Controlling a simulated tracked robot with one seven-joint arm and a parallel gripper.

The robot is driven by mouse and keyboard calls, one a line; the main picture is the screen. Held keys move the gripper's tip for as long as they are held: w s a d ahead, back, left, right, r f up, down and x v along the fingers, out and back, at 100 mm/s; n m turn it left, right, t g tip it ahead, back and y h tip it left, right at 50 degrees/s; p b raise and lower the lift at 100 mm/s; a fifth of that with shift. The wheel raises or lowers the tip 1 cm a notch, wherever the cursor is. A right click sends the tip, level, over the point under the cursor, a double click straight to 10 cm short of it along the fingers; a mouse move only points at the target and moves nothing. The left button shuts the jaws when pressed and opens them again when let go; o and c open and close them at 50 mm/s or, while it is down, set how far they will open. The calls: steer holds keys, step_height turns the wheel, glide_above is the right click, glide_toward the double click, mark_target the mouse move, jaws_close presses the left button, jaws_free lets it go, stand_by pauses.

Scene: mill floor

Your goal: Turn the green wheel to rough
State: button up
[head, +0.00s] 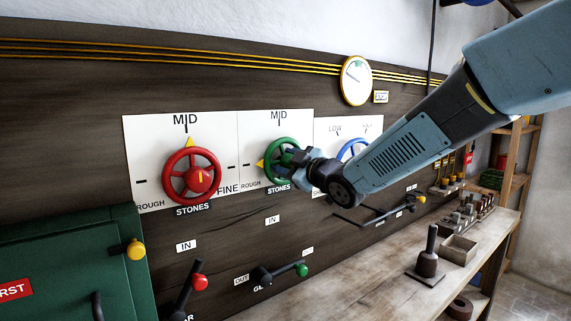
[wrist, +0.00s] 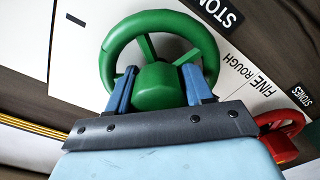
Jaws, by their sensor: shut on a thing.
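The green wheel (head: 281,142) is mounted on a white panel on the dark wall, with MID at its top and ROUGH at its lower left. Its yellow pointer (head: 260,164) is at the left side of the wheel, toward ROUGH. My gripper (head: 293,166) is at the wheel's hub, coming from the right. In the wrist view, the blue fingers of my gripper (wrist: 159,80) are shut on the green hub (wrist: 158,92), one on each side. My gripper hides the wheel's lower right and the FINE side of its panel in the head view.
A red wheel (head: 176,161) is at the left, its pointer at MID. A blue wheel (head: 352,147) is partly behind my arm. Levers (head: 285,272) stick out below. A green cabinet (head: 70,255) stands lower left, a workbench (head: 385,260) lower right.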

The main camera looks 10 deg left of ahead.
steer(key=shift+d+f, duration=0.15)
steer(key=shift+f, duration=0.25)
steer(key=o, duration=0.8)
steer(key=shift+w, duration=0.15)
steer(key=shift+o, duration=1.2)
steer(key=shift+r, duration=0.25)
steer(key=v, duration=1.3)
steer(key=shift+s+d, duration=0.2)
steer(key=shift+s, duration=0.15)
